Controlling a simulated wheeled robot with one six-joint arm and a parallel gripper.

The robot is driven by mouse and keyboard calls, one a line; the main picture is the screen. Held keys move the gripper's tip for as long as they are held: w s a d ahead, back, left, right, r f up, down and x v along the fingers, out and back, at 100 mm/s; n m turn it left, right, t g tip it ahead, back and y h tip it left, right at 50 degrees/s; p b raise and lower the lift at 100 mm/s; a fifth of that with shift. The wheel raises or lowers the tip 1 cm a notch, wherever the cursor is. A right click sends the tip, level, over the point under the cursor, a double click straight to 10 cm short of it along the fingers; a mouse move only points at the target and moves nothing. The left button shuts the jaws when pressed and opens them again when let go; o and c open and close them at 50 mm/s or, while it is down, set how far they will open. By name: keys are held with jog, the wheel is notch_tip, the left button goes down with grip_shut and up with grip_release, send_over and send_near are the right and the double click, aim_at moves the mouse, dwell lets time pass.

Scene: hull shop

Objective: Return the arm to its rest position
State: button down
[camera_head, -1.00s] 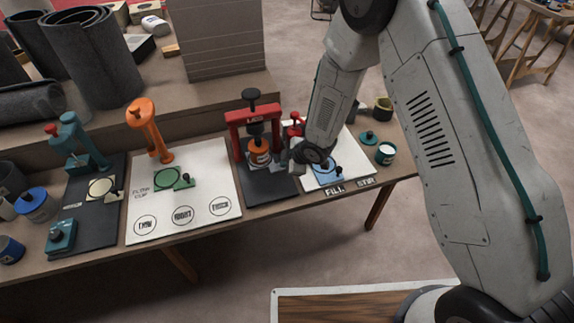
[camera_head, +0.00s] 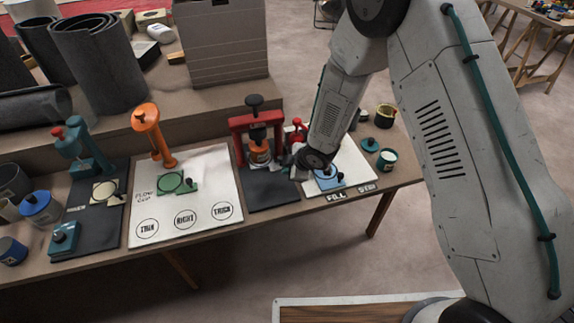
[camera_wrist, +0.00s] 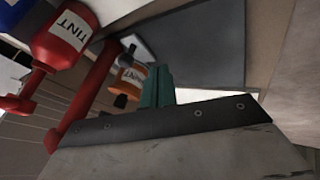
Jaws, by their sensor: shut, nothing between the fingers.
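My arm reaches from the right side of the head view down to the bench. My gripper (camera_head: 292,160) is beside the right side of the red press (camera_head: 243,124), low over the bench; its fingertips are small and partly hidden there. In the wrist view, the teal fingers of my gripper (camera_wrist: 158,88) are together with nothing held. An orange-banded can (camera_head: 259,152) stands under the red press. It also shows in the wrist view (camera_wrist: 132,78), just past the fingers. I cannot tell whether the gripper touches the press.
A red TINT bottle (camera_wrist: 64,38) is close by in the wrist view. The white fill-and-stir mat (camera_head: 352,168) lies under my wrist. The flow cup mat (camera_head: 210,165), orange stand (camera_head: 147,120) and teal press (camera_head: 75,143) are to the left. Floor is clear before the bench.

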jog(key=s+d+r+m+g+h, duration=0.2)
jog(key=s+d+r+m+h, duration=0.25)
jog(key=s+d+r, duration=0.45)
jog(key=s+d+r+m+g+h, duration=0.25)
jog(key=s+d+r+m, duration=0.2)
jog(key=d+r, duration=0.5)
jog(key=s+d+r+m+y, duration=0.1)
jog(key=s+d+r+m, duration=0.2)
jog(key=s+r, duration=0.7)
jog(key=s+d+r+m, duration=0.4)
jog(key=s+r+m, duration=0.2)
jog(key=s+r, duration=0.5)
jog(key=shift+s+r+t+y, duration=0.15)
jog(key=shift+s+t+y, duration=0.25)
jog(key=shift+s+t, duration=0.1)
